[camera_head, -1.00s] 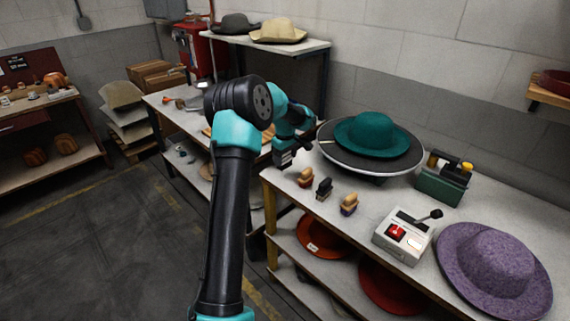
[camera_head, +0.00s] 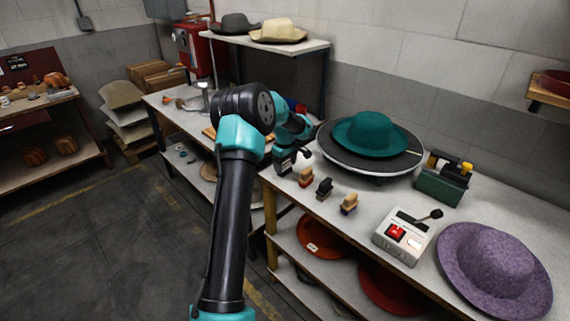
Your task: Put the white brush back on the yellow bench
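The yellow bench (camera_head: 330,230) has a pale top and yellow legs. Three small brushes stand in a row near its left front edge: a reddish-brown one (camera_head: 306,177), a black one (camera_head: 324,188) and a tan one with a dark base (camera_head: 349,204). I cannot pick out a white brush. My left gripper (camera_head: 285,164) is low over the bench's left end, just left of the reddish-brown brush. Its fingers are small and dark, so I cannot tell whether they are open or hold anything. My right gripper is not in view.
A round turntable (camera_head: 350,168) bears a teal hat (camera_head: 371,135). A green box (camera_head: 443,183), a control box with a red button (camera_head: 404,236) and a purple hat (camera_head: 494,270) stand to the right. Another workbench (camera_head: 185,115) is behind my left arm.

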